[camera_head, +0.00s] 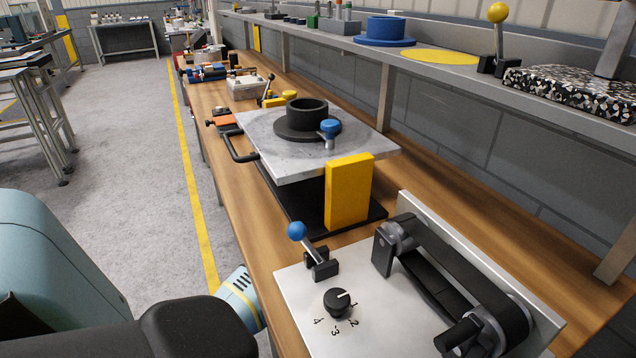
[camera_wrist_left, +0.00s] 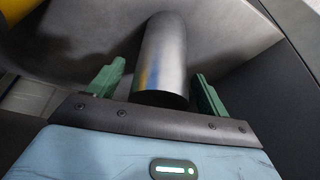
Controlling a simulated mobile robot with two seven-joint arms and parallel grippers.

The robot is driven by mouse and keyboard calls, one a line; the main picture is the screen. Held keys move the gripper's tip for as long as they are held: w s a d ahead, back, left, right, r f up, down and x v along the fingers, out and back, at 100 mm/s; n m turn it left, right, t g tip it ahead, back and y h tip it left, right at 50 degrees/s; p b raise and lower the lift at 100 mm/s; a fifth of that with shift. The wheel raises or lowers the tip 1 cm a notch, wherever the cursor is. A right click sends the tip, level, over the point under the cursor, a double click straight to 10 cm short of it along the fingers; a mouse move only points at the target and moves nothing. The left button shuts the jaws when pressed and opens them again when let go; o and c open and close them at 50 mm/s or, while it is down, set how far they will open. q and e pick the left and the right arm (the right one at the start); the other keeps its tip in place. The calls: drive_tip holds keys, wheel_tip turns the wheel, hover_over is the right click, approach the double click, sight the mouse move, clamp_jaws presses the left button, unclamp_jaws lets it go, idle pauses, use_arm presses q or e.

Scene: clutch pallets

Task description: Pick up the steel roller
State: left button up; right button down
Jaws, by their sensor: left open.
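The steel roller (camera_wrist_left: 164,58) is a smooth, shiny grey cylinder in the left wrist view. My left gripper (camera_wrist_left: 158,84) is open, with one green finger to the left of the roller and one to the right. The roller's near end is dark and lies close to the gripper's dark front plate. Gaps show between the roller and both fingers, so it is not gripped. I cannot tell what supports the roller at its far end. I cannot make out the roller or my left gripper's fingers in the head view. My right gripper is not in view.
The wooden bench (camera_head: 226,165) holds a grey plate (camera_head: 262,141) with a black ring (camera_head: 307,110), a yellow block (camera_head: 348,190), and a white panel (camera_head: 300,290) with a dial and a belt unit (camera_head: 450,270). A shelf (camera_head: 450,67) runs above. The floor at left is open.

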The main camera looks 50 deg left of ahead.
use_arm(q)
drive_tip(key=shift+x, duration=0.9)
drive_tip(key=c, duration=1.4)
